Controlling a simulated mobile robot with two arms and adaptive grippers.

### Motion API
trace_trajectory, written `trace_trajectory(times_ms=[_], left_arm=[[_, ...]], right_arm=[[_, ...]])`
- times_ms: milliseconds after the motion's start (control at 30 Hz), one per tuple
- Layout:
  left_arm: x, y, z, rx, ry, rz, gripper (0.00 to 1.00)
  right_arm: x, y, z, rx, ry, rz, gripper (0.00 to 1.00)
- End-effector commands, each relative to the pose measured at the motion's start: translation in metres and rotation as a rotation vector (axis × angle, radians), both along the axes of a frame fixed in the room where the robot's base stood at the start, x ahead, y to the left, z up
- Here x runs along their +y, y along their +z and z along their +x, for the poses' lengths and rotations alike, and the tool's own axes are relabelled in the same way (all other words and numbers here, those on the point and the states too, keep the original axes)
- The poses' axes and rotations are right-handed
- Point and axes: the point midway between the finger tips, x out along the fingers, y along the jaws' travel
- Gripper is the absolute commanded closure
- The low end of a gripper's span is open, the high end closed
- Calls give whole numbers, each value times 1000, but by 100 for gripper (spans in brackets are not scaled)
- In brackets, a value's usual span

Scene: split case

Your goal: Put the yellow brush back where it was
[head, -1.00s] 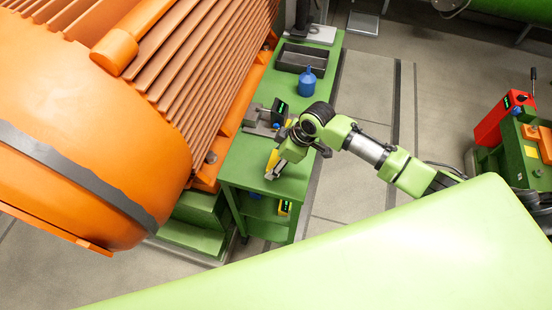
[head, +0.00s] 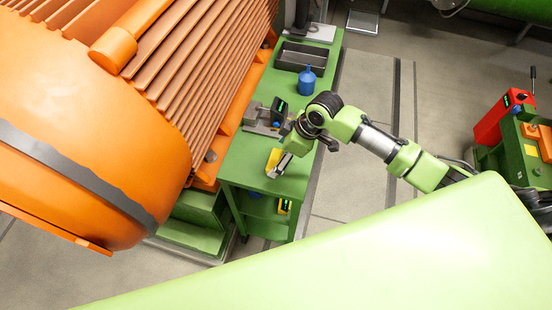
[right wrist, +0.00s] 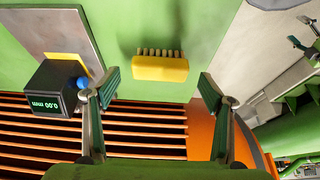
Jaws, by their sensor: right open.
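The yellow brush (right wrist: 160,68) lies on the green cart top, its row of bristles pointing to the top of the right wrist view. My left gripper is not in view.
The green cart (head: 240,160) also carries a dark gauge with a display (head: 279,110), a blue bottle (head: 307,80) and a black tray (head: 303,57). A large orange finned machine (head: 90,120) borders the cart on the left. Floor is open to its right.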

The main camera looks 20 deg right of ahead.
Motion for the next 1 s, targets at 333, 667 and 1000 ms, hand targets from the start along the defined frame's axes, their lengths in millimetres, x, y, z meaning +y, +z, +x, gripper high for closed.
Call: trace_trajectory(times_ms=[333, 667, 1000], left_arm=[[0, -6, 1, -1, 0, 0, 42], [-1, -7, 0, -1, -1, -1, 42], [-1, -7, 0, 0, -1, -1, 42]], right_arm=[[-23, 65, -15, -3, 1, -1, 25], [-28, 81, -20, 2, -1, 0, 25], [-14, 71, -32, 4, -2, 9, 25]])
